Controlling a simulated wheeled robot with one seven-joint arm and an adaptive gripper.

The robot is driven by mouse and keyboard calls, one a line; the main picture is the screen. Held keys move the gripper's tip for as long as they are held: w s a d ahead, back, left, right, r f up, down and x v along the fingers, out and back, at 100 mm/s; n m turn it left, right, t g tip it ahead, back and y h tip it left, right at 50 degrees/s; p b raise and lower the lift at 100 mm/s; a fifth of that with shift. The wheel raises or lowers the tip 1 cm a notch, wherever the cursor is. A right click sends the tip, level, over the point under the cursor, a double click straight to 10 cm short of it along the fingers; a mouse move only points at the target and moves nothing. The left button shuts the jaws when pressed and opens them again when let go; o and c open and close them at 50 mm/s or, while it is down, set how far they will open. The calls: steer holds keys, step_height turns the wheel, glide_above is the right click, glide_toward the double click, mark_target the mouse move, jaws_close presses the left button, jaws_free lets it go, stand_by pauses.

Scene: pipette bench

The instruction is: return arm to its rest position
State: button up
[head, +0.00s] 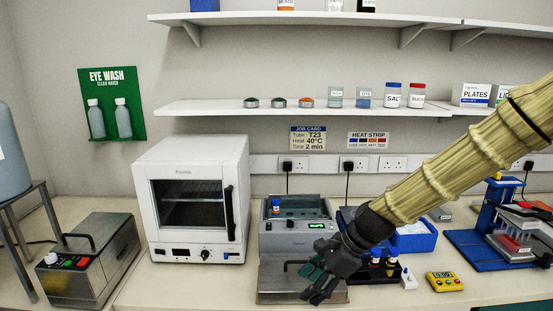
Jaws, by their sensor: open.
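My gripper (319,279) shows in the head view at the lower middle, at the end of my arm, which comes in from the right edge. Its dark fingers are spread apart, and I see nothing between them. It is in front of the metal front part of a grey bench device (297,213), partly covering that part and its handle. A blue-capped vial (276,205) stands in the top of the device, near a small lit green display.
A white oven (190,200) stands left of the device, and a steel box (90,260) farther left. Dark-bodied vials (375,258), a blue tray (415,241), a yellow timer (444,282) and a blue-framed stand (500,225) are to the right. A shelf (230,107) with jars hangs above.

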steer(key=s+d+f+n+h, duration=0.15)
steer(key=s+f, duration=0.25)
steer(key=f, duration=0.5)
steer(key=s+d+f+n+h+b, duration=0.1)
steer(key=s+d+f+n, duration=0.25)
steer(key=f, duration=0.55)
steer(key=s+d+f+n+h, duration=0.15)
steer(key=s+f, duration=0.25)
steer(key=f, duration=0.5)
steer(key=s+d+f+n+h, duration=0.1)
steer(key=s+d+f+n, duration=0.2)
steer(key=s, duration=0.7)
steer(key=s+d+f+n+h+b, duration=0.1)
steer(key=s+d+f+n, duration=0.3)
steer(key=s+f+n, duration=0.4)
steer(key=s+f, duration=0.3)
steer(key=shift+s+d+f+g+h, duration=0.15)
steer(key=shift+s+f+g+h, duration=0.05)
steer(key=shift+s+g+h, duration=0.1)
